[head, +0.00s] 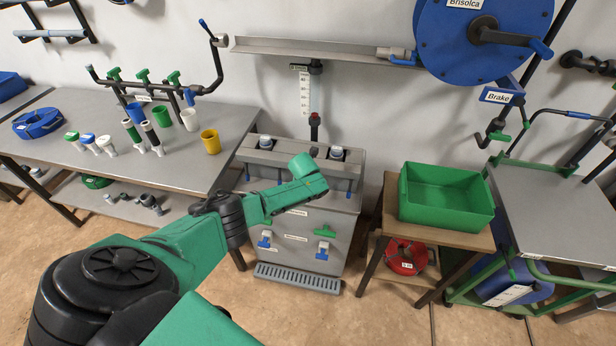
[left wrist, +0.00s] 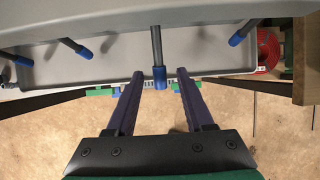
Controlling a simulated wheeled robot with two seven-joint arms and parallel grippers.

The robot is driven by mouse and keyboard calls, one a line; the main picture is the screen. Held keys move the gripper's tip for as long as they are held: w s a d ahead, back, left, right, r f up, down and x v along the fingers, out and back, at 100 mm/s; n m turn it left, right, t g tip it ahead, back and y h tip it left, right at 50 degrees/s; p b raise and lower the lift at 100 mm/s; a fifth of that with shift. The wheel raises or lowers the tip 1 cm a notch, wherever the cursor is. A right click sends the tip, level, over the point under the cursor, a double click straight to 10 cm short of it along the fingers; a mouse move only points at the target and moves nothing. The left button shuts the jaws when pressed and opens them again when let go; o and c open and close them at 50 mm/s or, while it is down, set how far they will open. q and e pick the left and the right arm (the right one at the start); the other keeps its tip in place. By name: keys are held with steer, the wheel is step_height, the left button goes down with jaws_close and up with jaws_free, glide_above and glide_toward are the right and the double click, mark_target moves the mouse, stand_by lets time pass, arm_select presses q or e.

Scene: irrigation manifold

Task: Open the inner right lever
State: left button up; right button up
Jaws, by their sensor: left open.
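The inner right lever (left wrist: 158,65) is a dark rod with a blue tip, seen in the left wrist view. It hangs from the grey dispenser unit (head: 345,235), in a row with other blue-tipped levers (left wrist: 75,46). My left gripper (left wrist: 159,74) is open, its two dark fingers pointing at the unit. The lever's blue tip shows between the fingertips, with a gap on each side; I cannot tell the depth between them. In the head view my left wrist covers this lever and the gripper fingers. My right gripper is not in view.
The outer right lever (left wrist: 240,35) stands to the right. Taps with green and blue handles (head: 324,250) are on the unit's front, above a grey drip grate (head: 297,279). A green bin (head: 445,197) on a wooden stand is close on the right; a table with cups (head: 210,141) is left.

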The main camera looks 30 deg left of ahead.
arm_select(q)
steer(key=p+v, duration=0.1)
steer(key=v, duration=1.1)
steer(key=shift+r+p, duration=0.15)
steer(key=shift+p, duration=0.2)
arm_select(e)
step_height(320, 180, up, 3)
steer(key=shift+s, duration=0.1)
